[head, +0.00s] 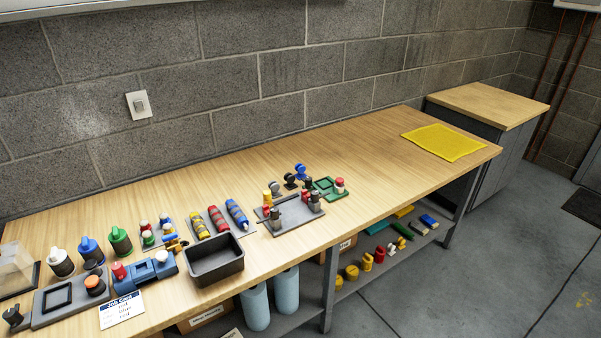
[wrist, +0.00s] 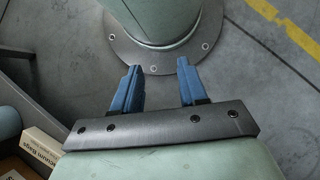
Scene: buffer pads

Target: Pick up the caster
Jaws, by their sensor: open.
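Small caster-like pieces with round wheels stand behind the grey tray on the wooden bench in the head view: a blue one (head: 300,170) and a black one (head: 290,181). They are small here, and I cannot tell for sure which is the caster. My gripper (wrist: 157,88) shows only in the wrist view. Its two blue fingers are open and apart, with nothing between them. It is away from the bench pieces, over the floor and my round base plate.
The grey tray (head: 286,223) holds several small parts, with a green tray (head: 331,193) beside it. A dark open bin (head: 216,268) stands near the front edge. A yellow mat (head: 444,142) lies at the right end. The bench between green tray and mat is clear.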

